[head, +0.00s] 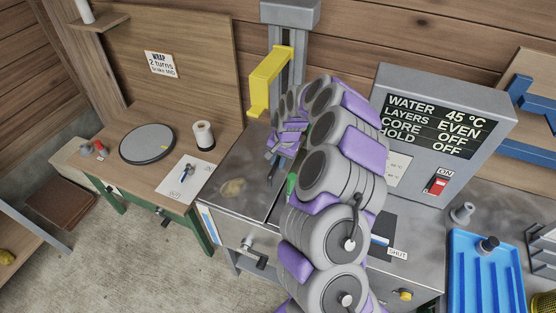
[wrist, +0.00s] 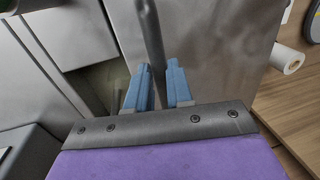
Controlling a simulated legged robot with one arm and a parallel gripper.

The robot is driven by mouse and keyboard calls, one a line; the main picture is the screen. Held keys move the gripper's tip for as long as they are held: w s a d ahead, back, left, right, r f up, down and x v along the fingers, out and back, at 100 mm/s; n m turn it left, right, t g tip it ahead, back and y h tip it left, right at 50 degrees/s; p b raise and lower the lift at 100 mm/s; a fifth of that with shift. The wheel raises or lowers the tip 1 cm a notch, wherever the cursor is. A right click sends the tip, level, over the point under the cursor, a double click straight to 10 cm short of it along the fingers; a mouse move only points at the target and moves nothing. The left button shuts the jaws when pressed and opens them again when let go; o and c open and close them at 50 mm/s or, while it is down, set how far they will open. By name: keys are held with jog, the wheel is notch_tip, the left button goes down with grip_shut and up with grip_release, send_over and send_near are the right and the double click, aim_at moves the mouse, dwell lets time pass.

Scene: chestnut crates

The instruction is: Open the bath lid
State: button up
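The bath is a steel tank (head: 229,222) in the middle of the head view, partly hidden behind my arm. A flat steel surface with a tan smear lies on its left top; I cannot tell how much of it is the lid. My gripper (head: 275,175) is over this top, pointing down. In the wrist view a dark bar (wrist: 151,35), apparently the lid handle, runs between the blue fingertips of my gripper (wrist: 159,82). A broad steel plate (wrist: 215,45) lies right beside the bar.
A control box (head: 440,125) with a red switch stands behind the bath at right. A label reading SHUT (head: 397,254) is on the right top. A yellow bracket (head: 270,82) hangs on a post behind. A blue tray (head: 485,275) is at right, a wooden bench (head: 135,180) at left.

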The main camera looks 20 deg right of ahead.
grip_shut()
jog(key=shift+r+p, duration=0.35)
jog(key=shift+g+h, duration=0.5)
jog(key=r+p, duration=0.1)
jog(key=w+a+r+p, duration=0.1)
jog(key=r, duration=0.1)
jog(key=w+r+p, duration=0.1)
jog(key=r, duration=0.1)
jog(key=shift+a, duration=0.4)
jog(key=shift+o, duration=2.3)
grip_release()
jog(key=shift+a+f, duration=0.1)
jog(key=shift+a, duration=0.05)
